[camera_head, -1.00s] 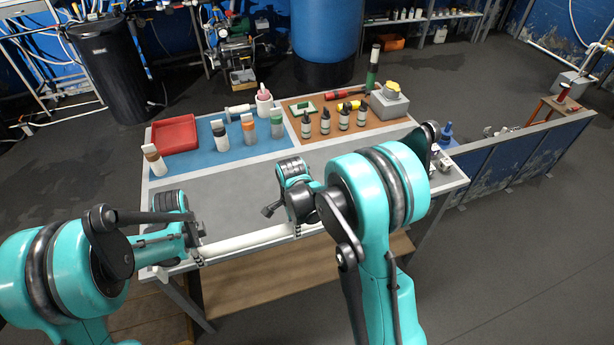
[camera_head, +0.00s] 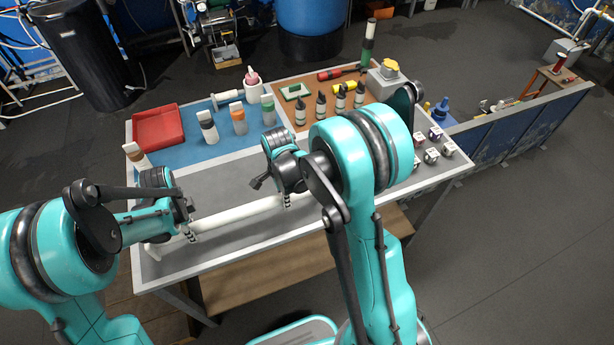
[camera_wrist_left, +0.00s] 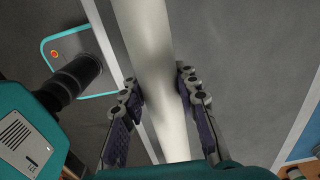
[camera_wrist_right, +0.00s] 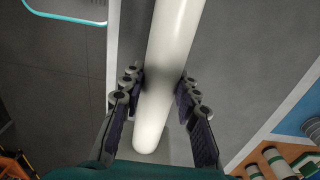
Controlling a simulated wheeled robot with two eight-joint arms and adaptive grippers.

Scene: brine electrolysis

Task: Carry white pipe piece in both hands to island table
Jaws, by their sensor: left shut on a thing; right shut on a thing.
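The white pipe piece (camera_head: 238,216) lies lengthwise over the near grey part of the island table (camera_head: 300,222). My left gripper (camera_head: 190,232) is shut on it near its left part, and my right gripper (camera_head: 286,200) is shut on it near its right part. In the left wrist view the pipe (camera_wrist_left: 150,50) runs between the fingers (camera_wrist_left: 160,88). In the right wrist view the pipe (camera_wrist_right: 172,40) also passes between the fingers (camera_wrist_right: 160,88), with its rounded end just past them. Whether the pipe touches the tabletop cannot be told.
A red tray (camera_head: 160,128), several bottles (camera_head: 239,118) and a grey box with a yellow top (camera_head: 389,72) stand on the far half of the table. Small labelled pieces (camera_head: 432,150) sit at its right end. The grey middle is clear.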

